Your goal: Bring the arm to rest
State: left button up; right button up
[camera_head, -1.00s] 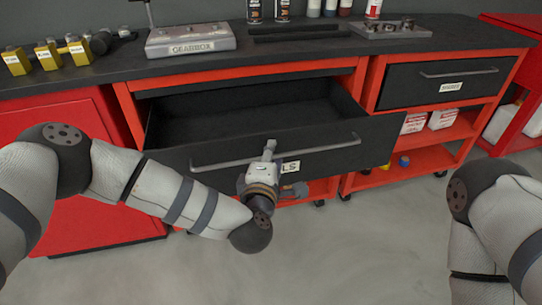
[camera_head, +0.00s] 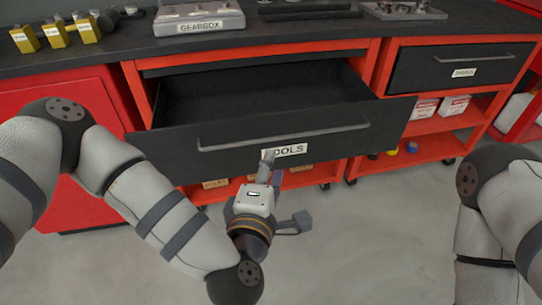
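My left arm comes in from the left. Its gripper (camera_head: 284,190) is in front of the drawer labelled TOOLS, below its handle (camera_head: 285,137). The gripper's fingers are spread wide apart, one up towards the label and one out to the right, with nothing between them. The TOOLS drawer (camera_head: 215,160) is pulled out and its visible inside looks empty. My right arm shows at the right edge; its gripper is out of view.
The black worktop (camera_head: 120,55) carries a gearbox plate (camera_head: 200,18), yellow blocks (camera_head: 54,36) and a metal tray (camera_head: 403,10). A second drawer (camera_head: 455,72) at the right is shut. White containers (camera_head: 454,106) stand on a red shelf below. The grey floor is clear.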

pick_arm(q)
jog(key=s+a+f+m+g+h+p, duration=0.1)
jog(key=s+a+f+m+g, duration=0.1)
jog(key=s+f+m+g, duration=0.6)
jog(key=s+a+f+m+g+h+p, duration=0.1)
jog(key=s+a+f+m+g, duration=0.3)
jog(key=s+f, duration=0.8)
jog(key=s+a+m+g+y, duration=0.1)
jog(key=s+a+m+g, duration=0.1)
jog(key=s+a, duration=0.4)
jog(key=s+a+r+m+g+y, duration=0.1)
jog(key=s+a, duration=0.5)
jog(key=s, duration=0.6)
jog(key=m+g+y, duration=0.1)
jog(key=m+g, duration=0.1)
jog(key=g, duration=0.1)
jog(key=shift+s+a, duration=0.15)
jog(key=shift+s, duration=0.1)
pick_arm(e)
jog(key=shift+t, duration=0.6)
jog(key=w+r, duration=0.3)
jog(key=shift+r, duration=0.1)
pick_arm(q)
jog(key=shift+r, duration=0.1)
pick_arm(e)
jog(key=shift+w, duration=0.1)
